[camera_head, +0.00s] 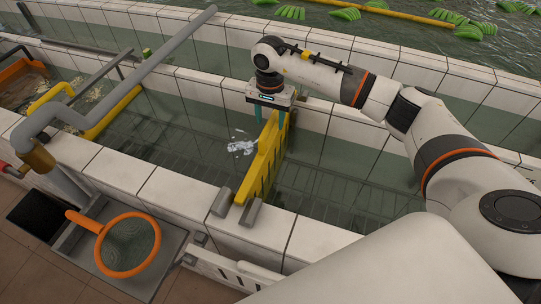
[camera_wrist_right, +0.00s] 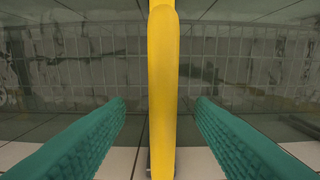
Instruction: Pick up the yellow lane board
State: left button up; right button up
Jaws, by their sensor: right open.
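The yellow lane board (camera_head: 264,158) stands on edge in the water channel, its near end between two grey brackets (camera_head: 236,208) on the white tiled wall. My right gripper (camera_head: 270,120) is open above the far part of the board, its teal fingers pointing down on either side of it. In the right wrist view the yellow lane board (camera_wrist_right: 162,90) runs up the middle between the two teal fingers (camera_wrist_right: 160,108), with a gap on both sides. My left gripper is not in view.
White tiled walls (camera_head: 170,190) edge the channel. A thick grey pipe (camera_head: 130,72) crosses at the left. An orange-rimmed net (camera_head: 128,245) lies over a grey tray at the lower left. White splashing (camera_head: 241,144) shows left of the board.

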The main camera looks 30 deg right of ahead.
aim_at(270, 136)
jog(key=f+p, duration=0.1)
jog(key=f, duration=0.2)
jog(key=shift+s+f+p, duration=0.2)
jog(key=shift+p, duration=0.1)
jog(key=shift+f, duration=0.35)
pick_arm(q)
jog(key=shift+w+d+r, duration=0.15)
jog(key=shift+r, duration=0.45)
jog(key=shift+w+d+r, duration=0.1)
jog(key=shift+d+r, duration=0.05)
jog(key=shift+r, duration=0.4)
pick_arm(e)
jog(key=shift+c, duration=0.6)
jog(key=c, duration=0.9)
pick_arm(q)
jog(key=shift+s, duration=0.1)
pick_arm(e)
jog(key=shift+w+r, duration=0.1)
grip_shut()
